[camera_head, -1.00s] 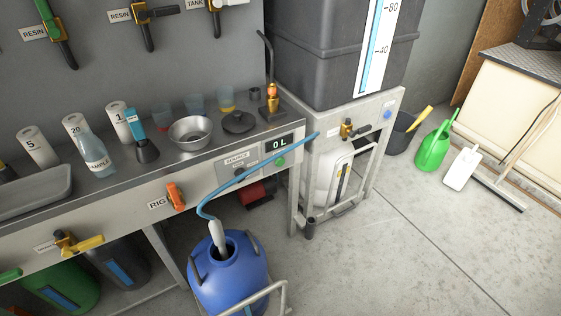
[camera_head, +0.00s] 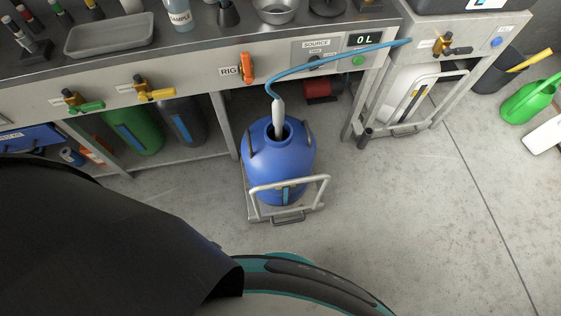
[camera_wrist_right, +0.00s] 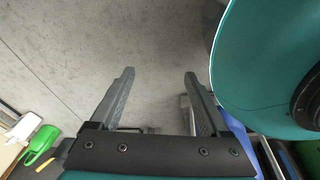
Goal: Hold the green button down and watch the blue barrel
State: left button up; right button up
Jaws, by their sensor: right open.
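The green button (camera_head: 358,61) is on the bench's front panel, just below a display (camera_head: 366,40) reading 0 L. Nothing touches it. The blue barrel (camera_head: 279,165) stands upright on a low trolley below the bench. A light nozzle (camera_head: 279,117) on a blue hose (camera_head: 330,56) sits in the barrel's open mouth. A blue sight strip (camera_head: 287,194) shows low on its front, partly behind the trolley handle. My right gripper (camera_wrist_right: 160,72) is open and empty above bare floor in the right wrist view. Neither gripper shows in the head view.
A trolley handle (camera_head: 290,185) stands in front of the barrel. An orange RIG valve (camera_head: 247,68) and yellow-handled valve (camera_head: 155,95) stick out from the bench front. A framed stand (camera_head: 400,100) is right of the button.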

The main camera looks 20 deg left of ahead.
jog(key=shift+c, duration=0.2)
grip_shut()
dwell(0.3)
dwell(1.1)
